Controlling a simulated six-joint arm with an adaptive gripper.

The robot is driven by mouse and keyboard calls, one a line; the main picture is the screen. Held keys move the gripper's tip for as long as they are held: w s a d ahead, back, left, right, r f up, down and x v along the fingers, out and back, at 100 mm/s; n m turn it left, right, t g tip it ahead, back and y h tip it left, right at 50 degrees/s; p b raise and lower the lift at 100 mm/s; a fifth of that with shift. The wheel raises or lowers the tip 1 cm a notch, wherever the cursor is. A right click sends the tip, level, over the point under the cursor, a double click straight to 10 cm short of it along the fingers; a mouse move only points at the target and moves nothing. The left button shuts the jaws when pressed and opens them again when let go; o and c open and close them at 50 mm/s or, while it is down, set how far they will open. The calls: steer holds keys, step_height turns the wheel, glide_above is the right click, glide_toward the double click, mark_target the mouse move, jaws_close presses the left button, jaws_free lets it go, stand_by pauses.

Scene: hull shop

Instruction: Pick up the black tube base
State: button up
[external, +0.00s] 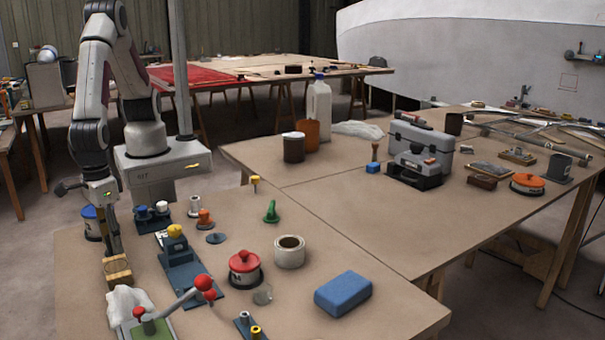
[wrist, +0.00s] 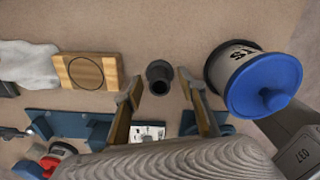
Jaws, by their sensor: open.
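The black tube base (wrist: 160,77) shows in the wrist view as a short dark cylinder standing on the table, with its open bore visible. It lies between and slightly beyond the fingertips of my gripper (wrist: 163,93), which is open with one finger on each side. No contact with the tube base shows. In the external view my gripper (external: 112,246) points down at the table's left side, and I cannot make out the tube base there.
A wooden block (wrist: 108,72) lies left of the tube base. A blue-lidded can (wrist: 262,88) stands close on the right. Blue metal fixtures (wrist: 70,126) lie along the lower side. A white cloth (wrist: 28,66) is farther left. The external view shows free table around the blue sponge (external: 343,292).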

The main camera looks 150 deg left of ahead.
jaws_close()
steer(key=shift+r, duration=0.15)
step_height(320, 180, up, 10)
stand_by(0.9)
